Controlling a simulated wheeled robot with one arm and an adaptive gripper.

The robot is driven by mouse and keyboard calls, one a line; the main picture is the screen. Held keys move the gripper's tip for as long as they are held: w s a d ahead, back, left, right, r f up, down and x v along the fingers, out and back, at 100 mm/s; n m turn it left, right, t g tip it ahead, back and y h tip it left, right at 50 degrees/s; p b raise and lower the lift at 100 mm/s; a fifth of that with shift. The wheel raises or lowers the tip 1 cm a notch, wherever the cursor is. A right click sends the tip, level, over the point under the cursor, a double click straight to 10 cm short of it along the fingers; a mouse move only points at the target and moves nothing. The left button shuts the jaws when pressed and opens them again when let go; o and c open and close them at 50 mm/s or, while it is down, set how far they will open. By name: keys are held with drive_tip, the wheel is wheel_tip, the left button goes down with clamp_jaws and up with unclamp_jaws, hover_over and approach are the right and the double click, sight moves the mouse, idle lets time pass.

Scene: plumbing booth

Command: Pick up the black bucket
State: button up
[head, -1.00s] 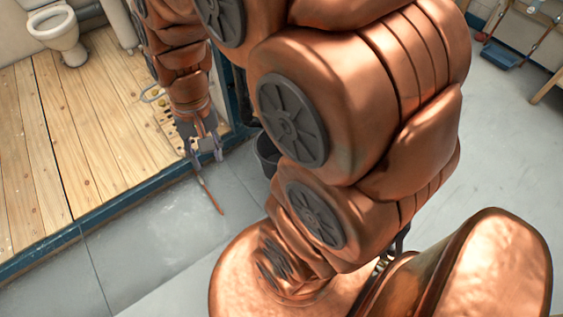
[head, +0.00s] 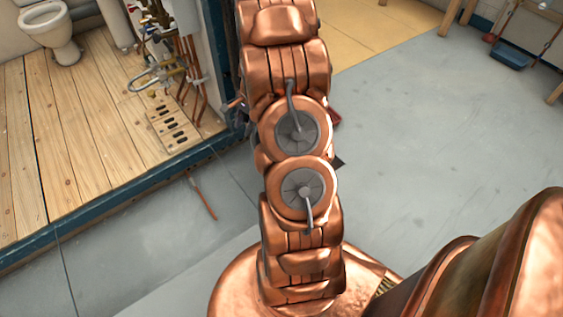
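The black bucket is not clearly visible now. My copper arm stands across the middle of the head view and covers the floor by the booth corner, where a dark bucket showed earlier. A small dark flat piece (head: 339,162) shows at the right edge of the arm; I cannot tell what it belongs to. My gripper (head: 238,114) is mostly hidden behind the arm; only a small grey and copper part seems to show at the arm's left edge. Whether it is open, shut or holding anything cannot be seen.
A wooden booth floor (head: 75,150) with a blue edge lies at left, with a toilet (head: 48,30), copper pipes (head: 190,75) and a slotted plate (head: 173,125). A thin reddish tool (head: 203,198) lies on the grey floor. Open floor (head: 430,130) spreads to the right.

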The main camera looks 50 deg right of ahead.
drive_tip(key=s+d+f+m+b, duration=0.2)
drive_tip(key=d+f, duration=0.3)
drive_tip(key=f, duration=0.4)
drive_tip(key=s+d+f+m+b, duration=0.1)
drive_tip(key=d+f+m+b, duration=0.2)
drive_tip(key=d+f, duration=0.3)
drive_tip(key=s+d+f+m+t+h+b, duration=0.1)
drive_tip(key=d+f+b, duration=0.3)
drive_tip(key=f, duration=0.8)
drive_tip(key=shift+s+d+f+m, duration=0.15)
drive_tip(key=shift+s+d+m, duration=0.65)
drive_tip(key=shift+d+m, duration=0.15)
drive_tip(key=shift+b+x, duration=0.65)
drive_tip(key=shift+x, duration=0.65)
drive_tip(key=b+x, duration=0.1)
drive_tip(key=x, duration=0.1)
drive_tip(key=s+b+x, duration=0.1)
drive_tip(key=x, duration=0.1)
drive_tip(key=shift+w+f, duration=0.1)
drive_tip(key=shift+f, duration=0.35)
drive_tip(key=shift+w+a+f, duration=0.1)
drive_tip(key=shift+w+f, duration=0.05)
drive_tip(key=shift+f, duration=0.15)
drive_tip(key=shift+r, duration=0.1)
clamp_jaws()
